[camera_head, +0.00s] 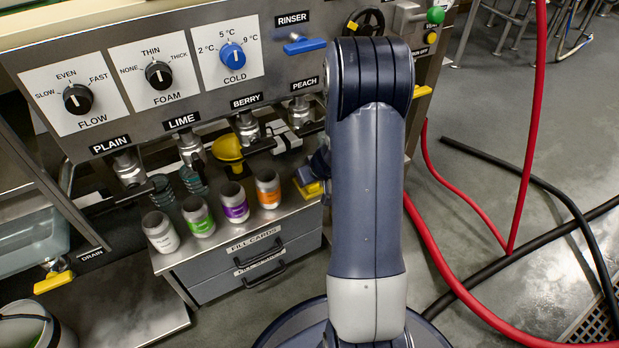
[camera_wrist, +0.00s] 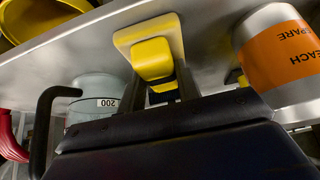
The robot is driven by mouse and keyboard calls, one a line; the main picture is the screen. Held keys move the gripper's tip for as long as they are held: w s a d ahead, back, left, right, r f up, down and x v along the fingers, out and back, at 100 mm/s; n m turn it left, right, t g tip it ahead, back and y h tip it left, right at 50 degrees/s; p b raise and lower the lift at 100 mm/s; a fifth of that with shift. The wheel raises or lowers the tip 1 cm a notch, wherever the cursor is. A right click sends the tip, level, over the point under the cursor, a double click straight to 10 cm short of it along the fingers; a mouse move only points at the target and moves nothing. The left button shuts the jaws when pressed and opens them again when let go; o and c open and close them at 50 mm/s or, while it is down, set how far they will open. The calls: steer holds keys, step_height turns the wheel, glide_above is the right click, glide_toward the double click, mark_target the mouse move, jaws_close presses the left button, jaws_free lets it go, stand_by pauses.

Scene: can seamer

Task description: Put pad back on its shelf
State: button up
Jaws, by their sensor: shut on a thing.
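The pad is a yellow block on a paler yellow square plate (camera_wrist: 152,58), in the upper middle of the wrist view. My gripper (camera_wrist: 165,92) has its dark fingers shut on it. The pad's plate is close to a grey metal surface (camera_wrist: 215,35); I cannot tell whether they touch. In the head view a small yellow piece (camera_head: 311,188) shows just left of my arm, by the right end of the counter (camera_head: 240,235). My arm hides most of the gripper there. I cannot tell which surface is the pad's shelf.
An orange-labelled can (camera_wrist: 285,55) stands close right of the pad. A grey cup marked 200 (camera_wrist: 95,95) and a dark hook-shaped bar (camera_wrist: 45,110) are to the left. Several labelled cans (camera_head: 233,202) line the counter under the nozzles. Red hoses (camera_head: 470,200) cross the floor at right.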

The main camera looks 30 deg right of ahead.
steer(key=o, duration=0.9)
steer(key=shift+o, duration=0.2)
steer(key=shift+r, duration=0.15)
steer(key=shift+s+r+p, duration=0.1)
steer(key=shift+r+p, duration=0.2)
steer(key=shift+p, duration=0.2)
steer(key=p+v, duration=0.3)
steer(key=v, duration=0.8)
steer(key=shift+s+p, duration=0.2)
steer(key=shift+p, duration=0.1)
steer(key=shift+r, duration=0.1)
